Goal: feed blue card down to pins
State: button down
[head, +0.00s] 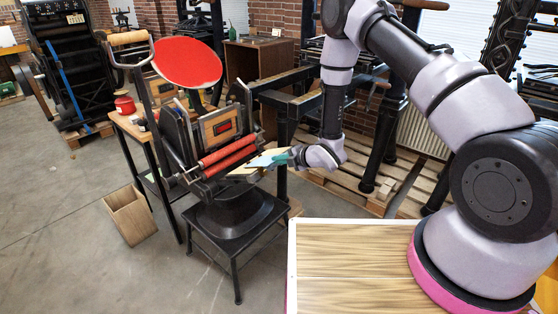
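The press (215,150) is black, with a large round red ink disc (187,62) on top and two red rollers (228,157) across its front. My gripper (293,158) is at the right side of the press, level with the rollers. A small blue-green card (279,159) is at its fingertips and appears to be held between them. The card reaches left over a pale, flat, tilted piece (262,160); I cannot tell whether they touch. The fingers are small here, and the pins cannot be made out.
The press stands on a black stand (237,226). A wooden side table (130,125) with a red tin (125,104) is to its left, above a wooden bin (130,215). A press lever with a wooden handle (128,38) rises at upper left. Pallets (375,190) lie behind my arm.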

jog(key=shift+s+a, duration=0.15)
jog(key=c, duration=1)
grip_release()
jog(key=shift+v, duration=2.25)
jog(key=shift+v, duration=2.05)
